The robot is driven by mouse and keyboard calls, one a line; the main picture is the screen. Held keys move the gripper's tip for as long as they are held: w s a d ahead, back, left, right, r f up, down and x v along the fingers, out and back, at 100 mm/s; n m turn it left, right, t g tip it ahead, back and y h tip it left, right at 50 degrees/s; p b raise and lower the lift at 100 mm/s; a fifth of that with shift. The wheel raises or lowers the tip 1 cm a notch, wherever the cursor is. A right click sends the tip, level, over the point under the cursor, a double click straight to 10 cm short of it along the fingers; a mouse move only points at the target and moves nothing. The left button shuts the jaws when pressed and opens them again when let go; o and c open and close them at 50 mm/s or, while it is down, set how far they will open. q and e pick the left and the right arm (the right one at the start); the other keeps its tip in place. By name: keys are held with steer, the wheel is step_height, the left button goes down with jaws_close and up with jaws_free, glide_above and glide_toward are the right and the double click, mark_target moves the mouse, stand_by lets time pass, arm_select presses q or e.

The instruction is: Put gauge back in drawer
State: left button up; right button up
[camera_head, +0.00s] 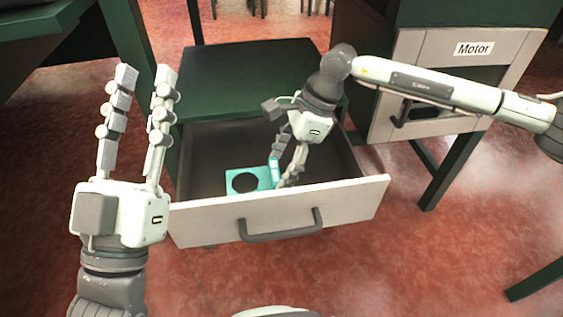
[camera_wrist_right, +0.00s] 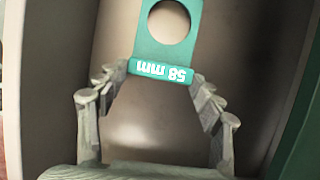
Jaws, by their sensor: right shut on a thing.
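The gauge (camera_head: 232,179) is a teal plate with a round hole, low inside the open drawer (camera_head: 355,193). In the right wrist view the gauge (camera_wrist_right: 160,52) shows a "58 mm" label, upside down, on its near edge. My right gripper (camera_head: 280,181) reaches down into the drawer and is shut on that labelled edge; the fingertips (camera_wrist_right: 160,75) sit at its two ends. I cannot tell whether the gauge touches the drawer floor. My left gripper (camera_head: 147,72) is raised at the left, open and empty, with its fingers pointing up.
The drawer front with its grey handle (camera_head: 282,226) faces me. A dark green top (camera_head: 240,75) lies above and behind the drawer. A closed drawer labelled "Motor" (camera_head: 474,48) is at the right. The rest of the visible drawer floor is clear.

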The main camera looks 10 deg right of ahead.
steer(key=shift+f+b, duration=0.55)
steer(key=shift+f, duration=0.05)
stand_by(0.8)
steer(key=o, duration=1.2)
steer(key=shift+o, duration=1)
steer(key=shift+r, duration=0.15)
step_height(320, 180, up, 8)
steer(key=p, duration=0.4)
